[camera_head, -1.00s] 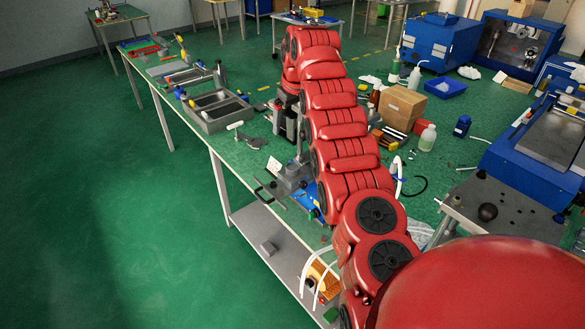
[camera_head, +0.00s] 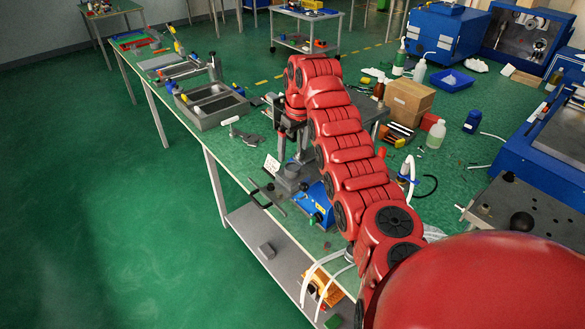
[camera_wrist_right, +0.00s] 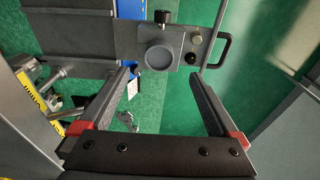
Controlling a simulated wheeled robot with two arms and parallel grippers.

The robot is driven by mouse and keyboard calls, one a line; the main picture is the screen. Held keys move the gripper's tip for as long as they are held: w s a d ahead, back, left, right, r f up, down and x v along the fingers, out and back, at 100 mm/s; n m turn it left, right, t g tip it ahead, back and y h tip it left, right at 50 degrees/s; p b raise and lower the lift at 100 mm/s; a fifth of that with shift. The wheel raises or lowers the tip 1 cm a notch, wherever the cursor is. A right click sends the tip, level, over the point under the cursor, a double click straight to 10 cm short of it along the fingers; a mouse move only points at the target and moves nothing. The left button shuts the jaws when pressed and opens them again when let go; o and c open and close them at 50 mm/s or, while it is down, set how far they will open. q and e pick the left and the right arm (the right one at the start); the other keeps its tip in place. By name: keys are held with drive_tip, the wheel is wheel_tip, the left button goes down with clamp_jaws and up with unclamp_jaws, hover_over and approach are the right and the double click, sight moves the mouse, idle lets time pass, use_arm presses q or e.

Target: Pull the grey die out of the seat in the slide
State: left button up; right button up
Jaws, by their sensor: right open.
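My right gripper (camera_head: 292,150) is at the far end of my red arm, above the slide at the bench's front edge. In the right wrist view it is open (camera_wrist_right: 162,74), with nothing between its fingers. The slide (camera_wrist_right: 205,45) is a dark grey plate with a bar handle. A round grey part with a raised rim, apparently the die in its seat (camera_wrist_right: 160,57), lies on the plate, just beyond and roughly centred between the fingertips. In the head view this grey cylinder (camera_head: 291,172) shows below my gripper. The seat's depth is hidden. My left gripper is out of view.
A blue unit (camera_head: 318,203) stands right beside the slide. A small white card (camera_head: 271,165) and a grey tray (camera_head: 212,104) are to the left. A cardboard box (camera_head: 408,100) stands behind on the right.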

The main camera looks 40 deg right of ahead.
sight(293, 168)
drive_tip(key=shift+f, duration=0.7)
drive_tip(key=shift+w+f+p, duration=0.1)
drive_tip(key=shift+f+p, duration=0.45)
drive_tip(key=shift+p, duration=0.1)
wheel_tip(293, 168, down, 3)
drive_tip(key=shift+w+f+p, duration=0.1)
drive_tip(key=shift+f+p, duration=0.05)
drive_tip(key=shift+p, duration=1)
drive_tip(key=shift+f, duration=0.35)
drive_tip(key=shift+w+d+f, duration=0.1)
drive_tip(key=shift+w+f, duration=0.05)
drive_tip(key=shift+f, duration=0.1)
clamp_jaws()
